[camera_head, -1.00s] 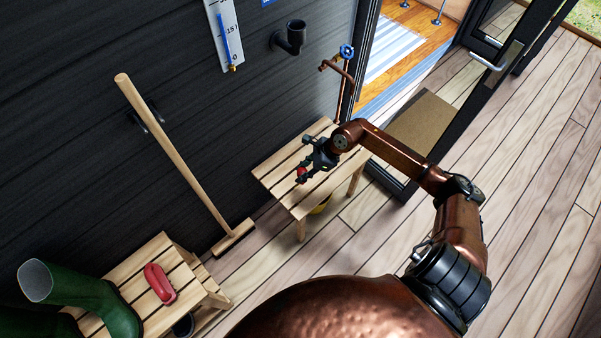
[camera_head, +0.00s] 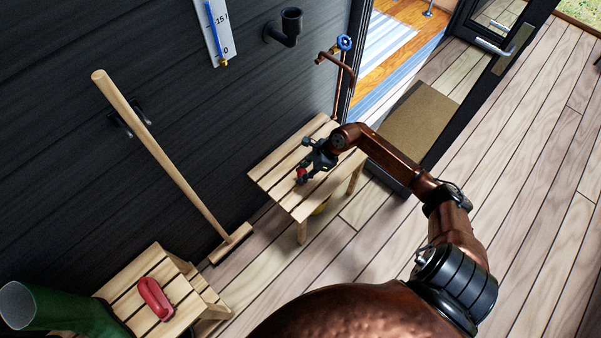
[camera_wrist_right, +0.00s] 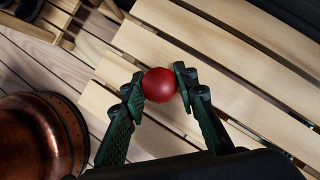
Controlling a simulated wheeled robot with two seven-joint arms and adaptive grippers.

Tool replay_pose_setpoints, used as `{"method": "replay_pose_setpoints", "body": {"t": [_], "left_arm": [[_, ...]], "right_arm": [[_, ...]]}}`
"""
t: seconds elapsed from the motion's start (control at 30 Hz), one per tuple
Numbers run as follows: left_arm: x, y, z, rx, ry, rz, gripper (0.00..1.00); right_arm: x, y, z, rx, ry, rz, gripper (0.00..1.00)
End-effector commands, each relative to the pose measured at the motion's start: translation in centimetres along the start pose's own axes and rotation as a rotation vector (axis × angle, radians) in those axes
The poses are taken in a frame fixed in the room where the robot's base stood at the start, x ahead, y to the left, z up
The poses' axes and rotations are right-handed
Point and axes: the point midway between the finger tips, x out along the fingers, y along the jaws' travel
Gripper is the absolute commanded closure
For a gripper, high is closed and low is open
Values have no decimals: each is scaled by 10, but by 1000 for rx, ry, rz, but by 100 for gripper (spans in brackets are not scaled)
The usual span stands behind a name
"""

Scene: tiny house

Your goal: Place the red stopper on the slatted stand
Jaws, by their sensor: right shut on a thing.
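The red stopper (camera_wrist_right: 159,85) looks like a red ball in the right wrist view, pinched between the fingertips of my right gripper (camera_wrist_right: 160,88). In the head view the stopper (camera_head: 302,174) is a small red spot at the tip of my right gripper (camera_head: 306,168). The slatted stand (camera_head: 275,178), a light wooden stool by the dark wall, lies right below it. Its slats (camera_wrist_right: 235,75) fill much of the wrist view. I cannot tell whether the stopper touches the slats. My left gripper is not in view.
A broom (camera_head: 165,160) leans on the wall. A copper tap pipe (camera_head: 347,75) and an open door (camera_head: 450,115) are beyond the stand.

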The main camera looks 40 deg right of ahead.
Motion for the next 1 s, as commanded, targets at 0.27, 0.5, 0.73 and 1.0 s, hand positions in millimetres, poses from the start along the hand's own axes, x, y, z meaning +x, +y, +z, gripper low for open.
{"method": "replay_pose_setpoints", "body": {"t": [0.27, 0.5, 0.73, 1.0], "left_arm": [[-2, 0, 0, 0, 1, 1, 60], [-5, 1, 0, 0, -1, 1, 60], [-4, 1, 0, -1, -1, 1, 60], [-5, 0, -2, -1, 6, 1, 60]], "right_arm": [[0, 0, 0, 0, -1, -1, 93], [1, 0, -1, 0, 0, -1, 66], [1, 0, 0, 0, 0, -1, 55], [-1, 0, 1, 0, -1, -1, 55]]}}
